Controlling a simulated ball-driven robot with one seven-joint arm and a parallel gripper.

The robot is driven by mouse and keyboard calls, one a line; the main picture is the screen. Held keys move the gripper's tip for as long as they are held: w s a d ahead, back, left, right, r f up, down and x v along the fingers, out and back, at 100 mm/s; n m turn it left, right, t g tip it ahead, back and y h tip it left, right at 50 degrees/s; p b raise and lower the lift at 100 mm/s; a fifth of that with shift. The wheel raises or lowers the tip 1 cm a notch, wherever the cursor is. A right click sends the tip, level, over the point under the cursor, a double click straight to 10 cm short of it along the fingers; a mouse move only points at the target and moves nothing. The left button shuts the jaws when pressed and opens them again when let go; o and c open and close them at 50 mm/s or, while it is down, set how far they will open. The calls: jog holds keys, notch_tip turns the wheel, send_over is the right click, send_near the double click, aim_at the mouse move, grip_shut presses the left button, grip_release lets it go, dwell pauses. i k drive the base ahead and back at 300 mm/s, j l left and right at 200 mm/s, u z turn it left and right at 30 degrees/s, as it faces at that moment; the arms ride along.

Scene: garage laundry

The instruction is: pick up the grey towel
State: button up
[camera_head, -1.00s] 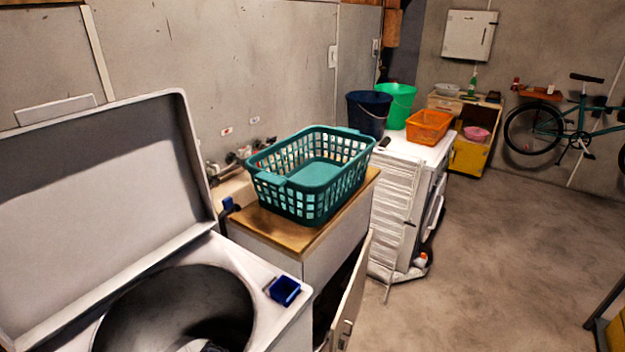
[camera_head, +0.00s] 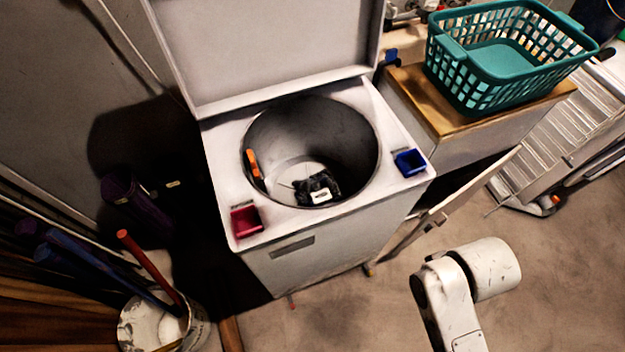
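I cannot make out a grey towel for certain. A dark, crumpled item with a white patch (camera_head: 317,187) lies at the bottom of the open top-loading washer (camera_head: 345,232), inside its round metal drum. Its shade is nearly black, and I cannot tell whether it is cloth. A small orange item (camera_head: 253,164) is at the drum's left wall. My gripper is not in view; only a white part of my arm shows at the lower right, in front of the washer and apart from it.
The washer lid (camera_head: 270,50) stands open. A teal basket (camera_head: 500,65) sits on the cabinet (camera_head: 430,108), whose door (camera_head: 450,205) hangs open. Blue (camera_head: 409,162) and red (camera_head: 246,221) trays sit on the washer's rim. A bucket (camera_head: 150,325) stands lower left.

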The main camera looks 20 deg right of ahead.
aim_at(320, 188)
jog(key=i+l+u, duration=0.35)
jog(key=i+l, duration=0.25)
jog(key=i+l+u, duration=0.2)
jog(key=l, duration=0.25)
jog(key=i+l+u, duration=0.15)
jog(key=i+l, duration=0.15)
jog(key=l, duration=0.15)
